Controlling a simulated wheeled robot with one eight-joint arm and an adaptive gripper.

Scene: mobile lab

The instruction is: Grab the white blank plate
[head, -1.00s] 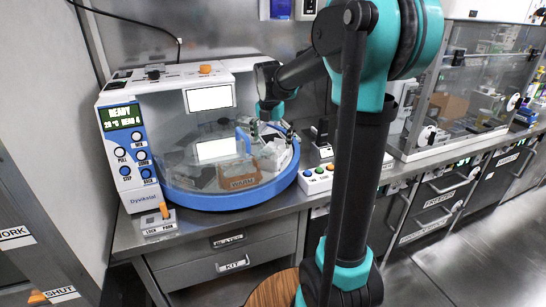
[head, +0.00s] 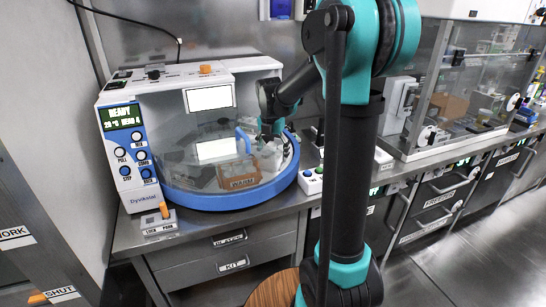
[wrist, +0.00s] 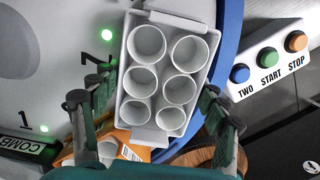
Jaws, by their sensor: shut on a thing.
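The white blank plate (wrist: 161,66), a small rack-like block with several round empty wells, fills the middle of the wrist view. My gripper (wrist: 152,108) has one finger on each side of it and is shut on it. In the head view my gripper (head: 270,132) reaches into the round blue-rimmed machine at its right side. There the plate is small and partly hidden by the gripper and clear cover. I cannot tell whether it is lifted off the surface below.
The machine's blue rim (head: 235,200) curves around in front. An orange-brown block marked WARM (head: 238,183) sits left of the gripper, and a button box (head: 311,181) stands to the right. A clear-walled cabinet (head: 465,85) is farther right.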

